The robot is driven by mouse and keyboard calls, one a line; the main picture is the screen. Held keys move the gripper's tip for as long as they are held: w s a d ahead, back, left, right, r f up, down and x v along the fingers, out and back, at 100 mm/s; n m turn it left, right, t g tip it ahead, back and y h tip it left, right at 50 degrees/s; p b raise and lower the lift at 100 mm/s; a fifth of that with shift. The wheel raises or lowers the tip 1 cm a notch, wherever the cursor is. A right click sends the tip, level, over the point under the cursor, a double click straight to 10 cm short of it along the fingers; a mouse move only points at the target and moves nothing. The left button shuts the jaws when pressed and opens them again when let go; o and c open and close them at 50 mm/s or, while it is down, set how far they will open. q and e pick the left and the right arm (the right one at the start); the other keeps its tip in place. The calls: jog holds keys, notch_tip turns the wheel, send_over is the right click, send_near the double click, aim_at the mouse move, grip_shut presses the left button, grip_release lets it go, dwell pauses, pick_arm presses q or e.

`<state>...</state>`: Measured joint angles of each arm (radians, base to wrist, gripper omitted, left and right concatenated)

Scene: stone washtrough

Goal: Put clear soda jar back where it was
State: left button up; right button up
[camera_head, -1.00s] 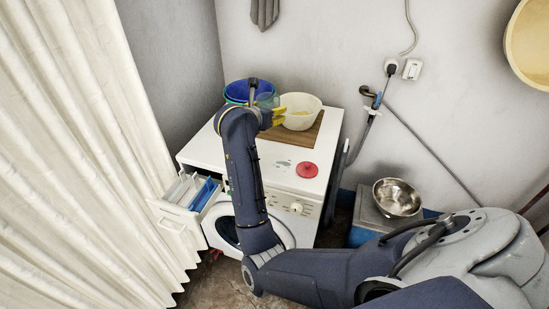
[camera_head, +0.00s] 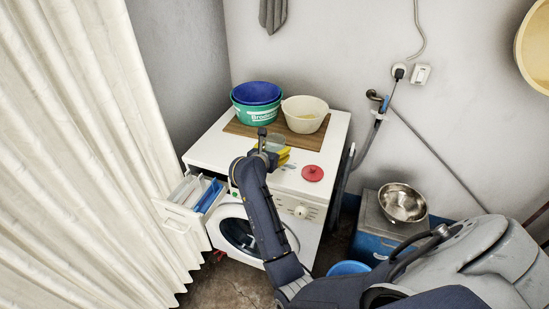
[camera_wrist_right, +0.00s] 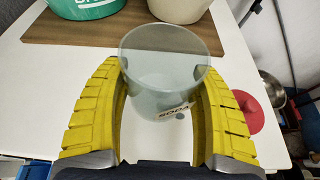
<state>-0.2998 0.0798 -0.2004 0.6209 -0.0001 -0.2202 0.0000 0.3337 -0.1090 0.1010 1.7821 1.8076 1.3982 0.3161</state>
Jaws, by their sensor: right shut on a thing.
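The clear soda jar (camera_wrist_right: 165,85) is a see-through, open-topped cup with a "SODA" label low on its side. My right gripper (camera_wrist_right: 160,70) is shut on it, with a yellow ribbed finger on each side. In the head view the jar (camera_head: 275,143) is partly hidden by my right gripper (camera_head: 278,153), over the white top of the washing machine (camera_head: 211,150). I cannot tell whether the jar touches that top. A red round lid (camera_head: 313,173) lies to the right of the jar; it also shows in the right wrist view (camera_wrist_right: 250,112). My left gripper is not in view.
A wooden board (camera_head: 292,141) at the back holds a green bucket (camera_head: 256,114) with a blue tub (camera_head: 257,93) in it, and a cream bowl (camera_head: 305,114). The detergent drawer (camera_head: 177,213) is open at the left front. A metal bowl (camera_head: 402,203) stands lower right.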

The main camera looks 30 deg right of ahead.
jog(key=shift+f, duration=1.7)
jog(key=shift+f, duration=0.15)
jog(key=o, duration=1.3)
jog(key=shift+r, duration=0.2)
jog(key=shift+v, duration=2)
